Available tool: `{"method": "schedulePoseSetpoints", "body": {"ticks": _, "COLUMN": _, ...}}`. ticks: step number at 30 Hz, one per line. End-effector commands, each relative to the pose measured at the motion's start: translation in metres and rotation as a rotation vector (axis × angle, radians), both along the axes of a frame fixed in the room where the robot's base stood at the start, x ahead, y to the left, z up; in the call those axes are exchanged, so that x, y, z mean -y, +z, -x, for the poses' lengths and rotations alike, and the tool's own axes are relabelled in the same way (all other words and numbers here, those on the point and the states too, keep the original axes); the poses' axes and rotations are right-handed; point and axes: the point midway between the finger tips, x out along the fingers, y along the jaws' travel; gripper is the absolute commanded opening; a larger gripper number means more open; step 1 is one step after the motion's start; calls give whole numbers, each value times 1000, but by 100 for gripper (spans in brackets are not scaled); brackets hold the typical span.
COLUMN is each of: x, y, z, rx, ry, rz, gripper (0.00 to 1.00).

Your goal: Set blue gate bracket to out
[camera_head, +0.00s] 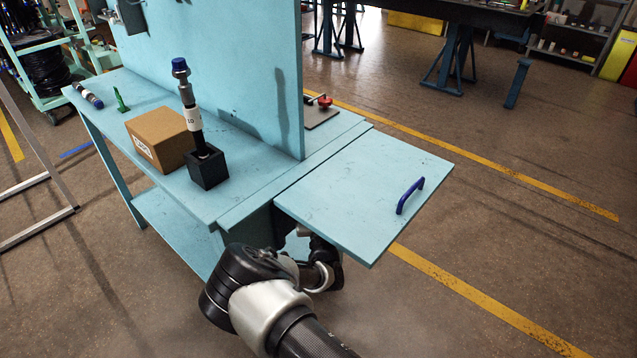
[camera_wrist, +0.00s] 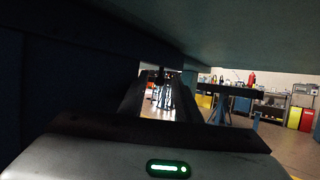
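A light blue hinged flap (camera_head: 365,190) extends level from the bench's right end and carries a dark blue handle (camera_head: 410,195). No blue bracket shows clearly in the head view; the space below the flap is mostly hidden. In the wrist view, the flap's underside (camera_wrist: 245,30) spans the top. A dark blue panel (camera_wrist: 40,75) fills the left; I cannot tell whether it is the gate bracket. My gripper (camera_wrist: 160,98) is under the flap beside this panel. Its dark fingers stand apart with background visible between them. In the head view its fingertips are hidden.
A tall blue panel (camera_head: 235,65) rises behind. Open floor (camera_head: 510,240) lies right of the flap.

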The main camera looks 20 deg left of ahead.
Motion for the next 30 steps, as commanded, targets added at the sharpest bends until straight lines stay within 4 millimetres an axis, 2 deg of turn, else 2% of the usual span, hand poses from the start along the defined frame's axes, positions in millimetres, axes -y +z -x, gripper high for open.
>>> {"method": "schedulePoseSetpoints", "body": {"ticks": 1, "x": 0, "y": 0, "z": 0, "rx": 0, "ry": 0, "rz": 0, "gripper": 29}}
{"method": "schedulePoseSetpoints", "body": {"ticks": 6, "x": 0, "y": 0, "z": 0, "rx": 0, "ry": 0, "rz": -1, "gripper": 0}}
{"method": "schedulePoseSetpoints", "body": {"ticks": 20, "x": 4, "y": 0, "z": 3, "rx": -1, "ry": -36, "rz": -3, "gripper": 0}}
{"method": "schedulePoseSetpoints", "body": {"ticks": 30, "x": 30, "y": 0, "z": 22, "rx": -3, "ry": -253, "rz": -3, "gripper": 0}}
